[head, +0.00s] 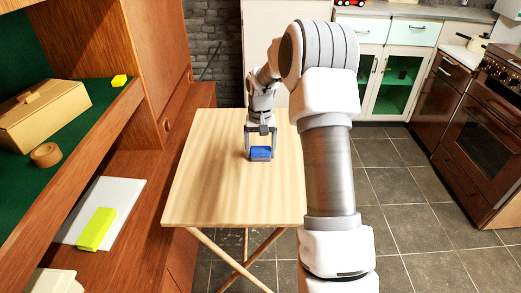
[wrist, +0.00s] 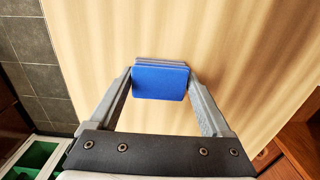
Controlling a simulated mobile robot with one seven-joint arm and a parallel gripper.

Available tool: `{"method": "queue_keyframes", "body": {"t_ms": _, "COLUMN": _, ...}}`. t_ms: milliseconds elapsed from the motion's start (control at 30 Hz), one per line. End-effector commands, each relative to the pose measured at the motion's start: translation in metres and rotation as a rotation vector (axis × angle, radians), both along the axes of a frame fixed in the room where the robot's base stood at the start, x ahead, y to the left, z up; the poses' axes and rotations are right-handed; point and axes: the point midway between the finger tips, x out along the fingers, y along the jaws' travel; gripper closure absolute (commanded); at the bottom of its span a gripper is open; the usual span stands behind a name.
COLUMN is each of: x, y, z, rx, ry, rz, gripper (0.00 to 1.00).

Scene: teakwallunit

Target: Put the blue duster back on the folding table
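The blue duster (head: 261,153) is at the folding table, low over or on its pale wooden top (head: 210,180). In the wrist view the duster (wrist: 160,82) shows a blue face with a greyish layered edge behind it. My gripper (head: 261,157) points down over the far middle part of the table. In the wrist view its two grey fingertips (wrist: 160,76) lie against both sides of the duster, shut on it. I cannot tell for sure whether the duster's underside touches the tabletop.
A wooden wall unit stands at the left, with a tan box (head: 45,112), a tape roll (head: 46,154), a small yellow block (head: 119,80), and a yellow-green block (head: 96,229) on a white sheet (head: 122,198). The tabletop around my gripper is clear. An oven (head: 490,130) stands at the right.

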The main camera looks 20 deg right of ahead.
Motion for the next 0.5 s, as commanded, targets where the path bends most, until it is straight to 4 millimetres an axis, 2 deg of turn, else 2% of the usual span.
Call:
{"method": "queue_keyframes", "body": {"t_ms": 33, "x": 0.000, "y": 0.000, "z": 0.000, "rx": 0.000, "ry": 0.001, "rz": 0.000, "gripper": 0.07}}
{"method": "queue_keyframes", "body": {"t_ms": 100, "x": 0.000, "y": 0.000, "z": 0.000, "rx": 0.000, "ry": 0.001, "rz": 0.000, "gripper": 0.00}}
{"method": "queue_keyframes", "body": {"t_ms": 333, "x": 0.000, "y": 0.000, "z": 0.001, "rx": 0.000, "ry": 0.000, "rz": 0.000, "gripper": 0.00}}
{"method": "queue_keyframes", "body": {"t_ms": 500, "x": 0.000, "y": 0.000, "z": 0.021, "rx": 0.000, "ry": -0.001, "rz": 0.000, "gripper": 0.00}}
